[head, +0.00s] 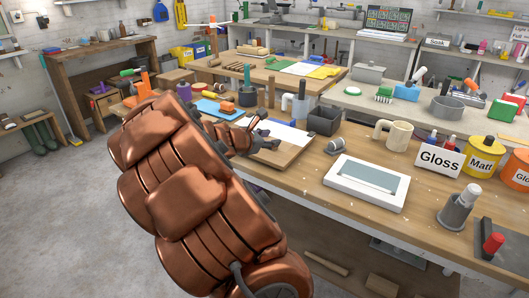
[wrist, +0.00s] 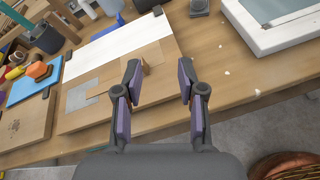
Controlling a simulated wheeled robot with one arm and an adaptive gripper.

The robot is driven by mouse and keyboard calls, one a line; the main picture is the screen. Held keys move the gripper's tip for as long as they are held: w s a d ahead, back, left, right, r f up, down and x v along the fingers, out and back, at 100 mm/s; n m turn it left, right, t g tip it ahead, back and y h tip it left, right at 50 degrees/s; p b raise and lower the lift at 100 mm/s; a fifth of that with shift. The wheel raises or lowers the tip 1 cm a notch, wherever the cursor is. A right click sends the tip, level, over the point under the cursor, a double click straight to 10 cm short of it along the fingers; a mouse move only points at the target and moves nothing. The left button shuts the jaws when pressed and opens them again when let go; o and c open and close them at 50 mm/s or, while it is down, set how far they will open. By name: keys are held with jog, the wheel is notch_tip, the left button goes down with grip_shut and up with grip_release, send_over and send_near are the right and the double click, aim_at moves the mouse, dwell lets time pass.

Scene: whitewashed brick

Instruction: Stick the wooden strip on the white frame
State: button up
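The white frame (head: 367,182) lies flat on the workbench right of my gripper, with a grey-blue panel inside it. Its corner shows at the upper right of the wrist view (wrist: 262,38). A small tan wooden piece (wrist: 152,55), seemingly the wooden strip, is on a brown board (wrist: 75,122) in the wrist view, beyond and between my fingertips. My gripper (wrist: 160,76) is open, its two purple-padded fingers wide apart above the board, with nothing held. In the head view my gripper (head: 258,138) is small and partly hidden by my copper arm.
A white sheet (wrist: 115,43) and a grey patch lie on the board. Paint tins and a Gloss sign (head: 439,160) are to the right.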

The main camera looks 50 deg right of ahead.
jog(key=w+d+f+n, duration=0.1)
jog(key=w+d+f+n+b, duration=0.1)
jog(key=f+n, duration=0.1)
jog(key=w+d+f+n+t, duration=0.1)
jog(key=d+f, duration=0.1)
jog(key=shift+w+f+n, duration=0.25)
jog(key=shift+n, duration=0.05)
jog(key=shift+w+f+x, duration=0.1)
jog(key=shift+w+x, duration=0.1)
jog(key=shift+x, duration=0.9)
jog(key=shift+w+f+x, duration=0.1)
jog(key=shift+w+x, duration=0.1)
jog(key=shift+x, duration=0.95)
jog(key=shift+w+f+x, duration=0.1)
jog(key=shift+w+x, duration=0.1)
jog(key=shift+x, duration=0.9)
jog(key=shift+d+f, duration=0.1)
jog(key=shift+d, duration=0.4)
grip_shut()
